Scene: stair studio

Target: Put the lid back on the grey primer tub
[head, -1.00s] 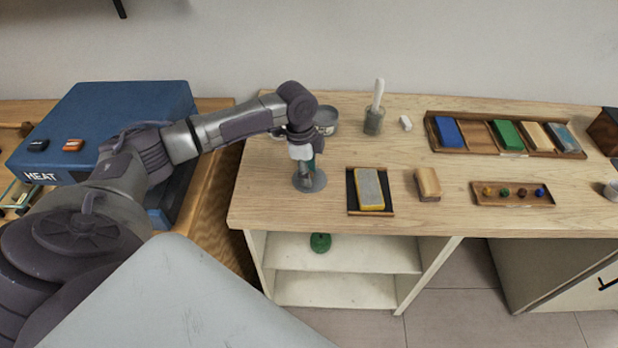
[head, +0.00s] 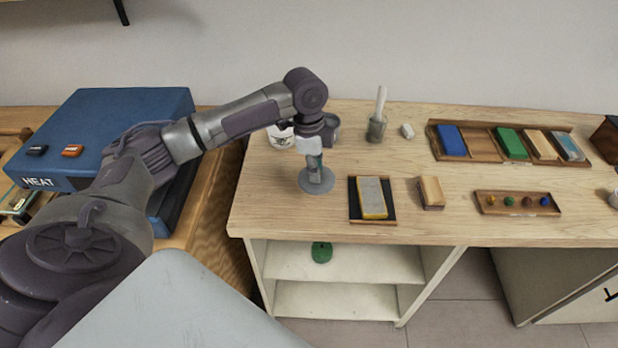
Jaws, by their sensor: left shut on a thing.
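My left gripper (head: 314,168) points down over the left part of the wooden bench and is shut on a flat round grey lid (head: 318,187). I cannot tell whether the lid touches the bench top or hangs just above it. A grey tub (head: 331,126) stands behind the gripper, partly hidden by my wrist. A white tub (head: 281,139) with a dark mark stands to its left, its top partly covered by my arm. The lid is in front of both tubs and apart from them. My right gripper is not in view.
A sanding block on a dark tray (head: 354,212) and a wooden block (head: 431,192) lie right of the lid. A cup with a white-handled tool (head: 376,129) stands at the back. Trays of coloured blocks (head: 482,148) and small knobs (head: 517,210) are farther right.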

